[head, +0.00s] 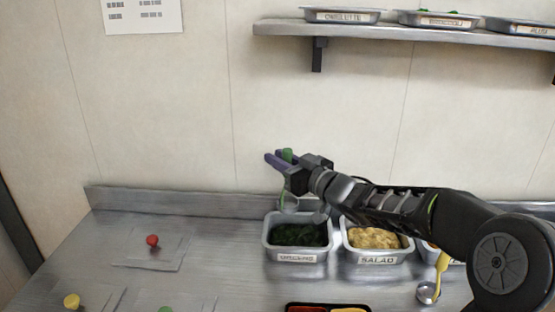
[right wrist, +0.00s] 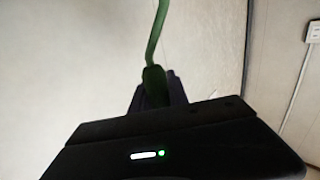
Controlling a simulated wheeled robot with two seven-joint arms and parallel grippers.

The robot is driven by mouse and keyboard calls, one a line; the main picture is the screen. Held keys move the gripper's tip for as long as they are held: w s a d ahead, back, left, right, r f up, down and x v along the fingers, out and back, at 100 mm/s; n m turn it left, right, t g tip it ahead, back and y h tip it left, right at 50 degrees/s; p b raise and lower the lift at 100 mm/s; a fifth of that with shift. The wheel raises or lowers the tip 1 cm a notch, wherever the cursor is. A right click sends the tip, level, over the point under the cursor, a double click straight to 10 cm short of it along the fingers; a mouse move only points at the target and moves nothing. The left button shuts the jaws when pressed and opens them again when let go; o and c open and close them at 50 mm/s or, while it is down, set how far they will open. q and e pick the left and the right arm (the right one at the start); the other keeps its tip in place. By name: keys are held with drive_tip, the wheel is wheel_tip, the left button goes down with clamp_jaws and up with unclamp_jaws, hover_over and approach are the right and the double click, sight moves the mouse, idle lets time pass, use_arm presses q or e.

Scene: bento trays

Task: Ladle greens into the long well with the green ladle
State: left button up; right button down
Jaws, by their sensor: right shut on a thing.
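My right gripper (head: 281,160) is shut on the green ladle (head: 288,154), whose handle also shows between the fingers in the right wrist view (right wrist: 156,50). The ladle's metal bowl (head: 288,204) hangs below the gripper, in front of the back edge of the greens pan (head: 297,257). I cannot tell whether the bowl holds anything. Dark greens (head: 300,236) lie in the pan. A bento tray (head: 290,306) is cut off by the bottom edge, with red and yellow parts showing; I cannot make out the long well. My left gripper is out of view.
A salad pan (head: 379,259) stands right of the greens. A yellow ladle (head: 441,262) is at a third pan, partly behind my right arm. Clear lids with red (head: 152,240), yellow (head: 72,300) and green (head: 166,309) knobs lie left. A shelf (head: 400,35) holds labelled pans above.

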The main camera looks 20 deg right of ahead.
wheel_tip(320, 180, down, 10)
drive_tip(key=b, duration=0.8)
drive_tip(key=shift+r, duration=0.1)
drive_tip(key=shift+f+b, duration=0.85)
drive_tip(key=shift+f, duration=0.05)
drive_tip(key=shift+r, duration=0.1)
wheel_tip(320, 180, up, 10)
drive_tip(key=p, duration=0.9)
drive_tip(key=shift+a, duration=0.1)
